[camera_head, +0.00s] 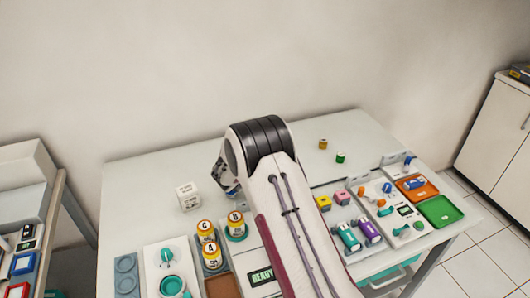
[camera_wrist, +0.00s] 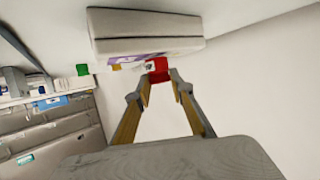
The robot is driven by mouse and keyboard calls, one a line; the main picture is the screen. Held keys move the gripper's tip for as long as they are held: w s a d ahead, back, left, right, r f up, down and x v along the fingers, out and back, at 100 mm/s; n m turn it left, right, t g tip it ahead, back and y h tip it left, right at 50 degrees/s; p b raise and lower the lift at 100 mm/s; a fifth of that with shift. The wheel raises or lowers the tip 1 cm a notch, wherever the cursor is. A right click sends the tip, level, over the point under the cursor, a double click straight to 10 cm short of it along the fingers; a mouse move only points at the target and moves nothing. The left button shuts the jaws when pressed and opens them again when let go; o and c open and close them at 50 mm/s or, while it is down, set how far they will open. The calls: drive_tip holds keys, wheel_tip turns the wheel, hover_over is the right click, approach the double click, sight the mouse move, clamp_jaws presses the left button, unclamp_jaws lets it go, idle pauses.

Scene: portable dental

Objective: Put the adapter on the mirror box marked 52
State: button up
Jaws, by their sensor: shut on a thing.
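My gripper (camera_wrist: 160,84) has both fingers closed in on a small red piece (camera_wrist: 158,68) at their tips in the wrist view. The piece may be the adapter; its shape is mostly hidden. In the head view my gripper (camera_head: 229,182) is largely hidden behind my arm, above the back-left part of the table. A white box with small dark print (camera_head: 187,196) stands on the table to its left. The print is too small to read, so I cannot tell whether it says 52.
Yellow-capped jars marked A, B and C (camera_head: 207,228) stand front of centre. A yellow cylinder (camera_head: 323,144) and a green cylinder (camera_head: 340,158) stand at the back. Orange (camera_head: 432,190) and green (camera_head: 440,210) trays lie right. The back-left table (camera_head: 135,187) is clear.

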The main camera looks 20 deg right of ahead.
drive_tip(key=shift+f, duration=0.15)
drive_tip(key=o, duration=1.1)
drive_tip(key=shift+s+a+r, duration=0.2)
drive_tip(key=shift+a+r, duration=0.05)
drive_tip(key=shift+r, duration=0.05)
drive_tip(key=v, duration=1.1)
drive_tip(key=shift+s, duration=0.2)
drive_tip(key=shift+a+f, duration=0.1)
